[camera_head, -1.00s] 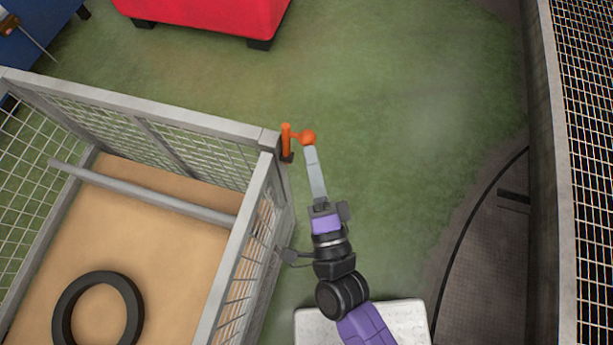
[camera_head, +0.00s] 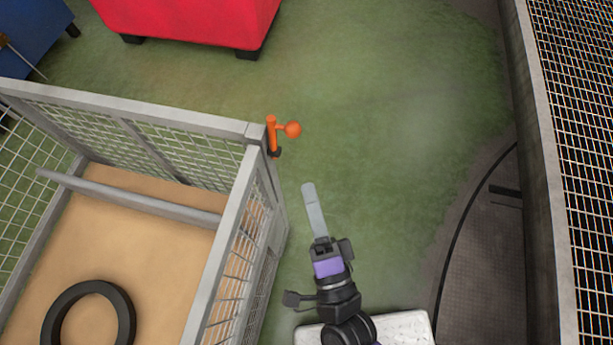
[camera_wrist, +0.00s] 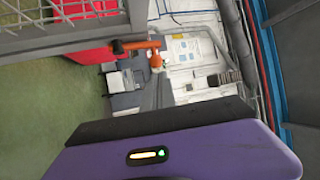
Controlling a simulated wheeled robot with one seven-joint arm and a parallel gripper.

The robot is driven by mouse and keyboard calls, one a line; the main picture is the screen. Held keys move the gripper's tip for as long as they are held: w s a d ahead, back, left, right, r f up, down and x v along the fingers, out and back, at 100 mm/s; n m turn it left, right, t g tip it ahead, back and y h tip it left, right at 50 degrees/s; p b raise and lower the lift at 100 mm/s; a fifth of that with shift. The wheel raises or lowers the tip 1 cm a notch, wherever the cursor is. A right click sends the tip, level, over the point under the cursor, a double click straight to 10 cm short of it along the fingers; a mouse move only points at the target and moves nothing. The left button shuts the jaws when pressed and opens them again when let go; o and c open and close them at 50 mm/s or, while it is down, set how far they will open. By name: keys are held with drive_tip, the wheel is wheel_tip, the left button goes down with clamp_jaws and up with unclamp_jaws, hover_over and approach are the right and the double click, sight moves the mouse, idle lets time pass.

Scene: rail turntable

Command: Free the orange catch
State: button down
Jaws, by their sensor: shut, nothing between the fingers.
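The orange catch (camera_head: 273,135) is an upright orange rod with a ball knob, fixed at the corner post of the grey mesh cage (camera_head: 255,131). Its knob points right, away from the cage. The fingers also show in the wrist view (camera_wrist: 157,85).
A black tyre (camera_head: 60,310) and a grey bar (camera_head: 130,197) are in the cage. A red box (camera_head: 190,22) stands at the back. A mesh wall (camera_head: 545,150) runs along the right. Green floor right of the catch is clear.

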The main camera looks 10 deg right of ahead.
drive_tip(key=shift+r+b+v, duration=0.15)
drive_tip(key=shift+v, duration=1.05)
drive_tip(key=shift+r+b+v, duration=0.15)
drive_tip(key=shift+v, duration=1.05)
drive_tip(key=shift+s, duration=0.1)
